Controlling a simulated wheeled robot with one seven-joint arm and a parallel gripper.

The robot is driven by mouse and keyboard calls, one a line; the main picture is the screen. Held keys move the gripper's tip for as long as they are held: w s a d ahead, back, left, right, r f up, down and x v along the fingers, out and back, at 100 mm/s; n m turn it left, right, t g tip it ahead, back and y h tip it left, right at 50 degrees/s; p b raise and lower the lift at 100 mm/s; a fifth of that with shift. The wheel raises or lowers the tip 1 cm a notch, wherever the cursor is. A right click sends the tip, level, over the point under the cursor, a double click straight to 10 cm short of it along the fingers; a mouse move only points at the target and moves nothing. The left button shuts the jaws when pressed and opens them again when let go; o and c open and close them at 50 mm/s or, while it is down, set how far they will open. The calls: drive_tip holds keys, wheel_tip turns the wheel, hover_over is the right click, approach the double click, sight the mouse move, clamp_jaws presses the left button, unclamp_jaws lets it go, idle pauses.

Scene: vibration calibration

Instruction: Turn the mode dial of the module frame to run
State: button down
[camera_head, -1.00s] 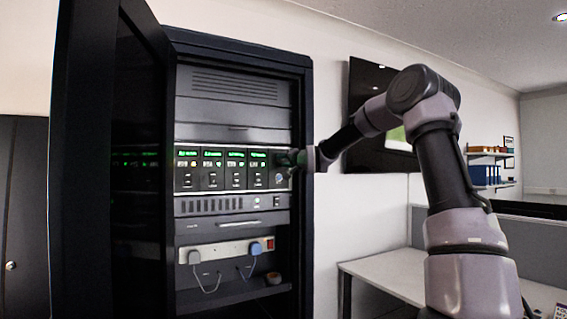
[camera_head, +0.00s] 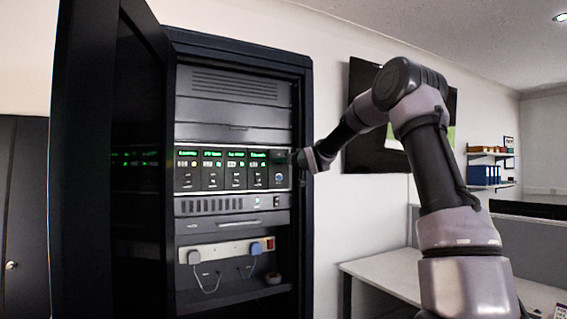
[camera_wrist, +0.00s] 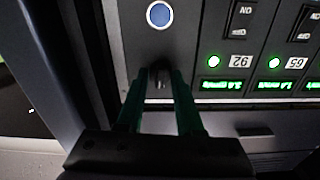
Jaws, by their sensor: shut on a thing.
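The module frame (camera_head: 229,189) is a row of dark modules with green lit displays inside the open rack cabinet. The mode dial (camera_wrist: 160,80) is a small dark knob near the frame's edge, below a round blue button (camera_wrist: 159,15) in the wrist view. My gripper (camera_wrist: 157,82) is shut on the dial, with one green finger on each side. In the head view my gripper (camera_head: 289,158) is at the right end of the frame, and the dial is hidden behind it. The dial's marks and setting cannot be read.
The cabinet's open door (camera_head: 110,170) stands at the left; its right side post (camera_head: 304,230) is close to my wrist. Below the frame are a vented unit (camera_head: 215,206) and a power strip (camera_head: 222,252) with plugs. A white desk (camera_head: 385,275) stands to the right.

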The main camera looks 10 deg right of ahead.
drive_tip(key=shift+f+n, duration=0.1)
drive_tip(key=shift+n, duration=0.5)
drive_tip(key=c, duration=0.5)
unclamp_jaws()
drive_tip(key=shift+c, duration=0.2)
drive_tip(key=v, duration=1)
drive_tip(key=shift+s+d, duration=0.15)
drive_tip(key=shift+s, duration=0.25)
